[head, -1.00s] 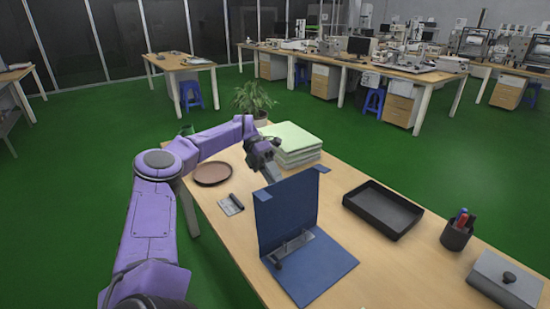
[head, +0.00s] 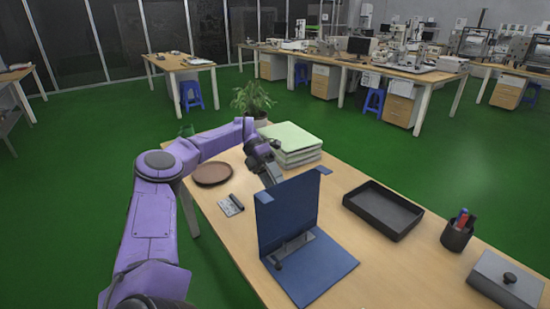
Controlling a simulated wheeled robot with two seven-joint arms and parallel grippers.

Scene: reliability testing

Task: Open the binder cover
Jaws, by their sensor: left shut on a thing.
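The blue binder (head: 325,272) lies on the wooden table, with its inside and metal ring mechanism facing me. Its cover (head: 287,218) stands up nearly vertical from the far side of the lower part, with small tabs at its top corners. My left gripper (head: 272,180) is at the top edge of the cover, on its far side, and is shut on it. The cover hides part of the fingertips. My right gripper is not in view.
A stack of pale green folders (head: 292,142) stands just behind my left gripper. A brown round tray (head: 213,173) and a small grey item (head: 231,205) lie to the left. A black tray (head: 383,210), a pen cup (head: 457,235) and a grey lidded box (head: 506,280) are on the right.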

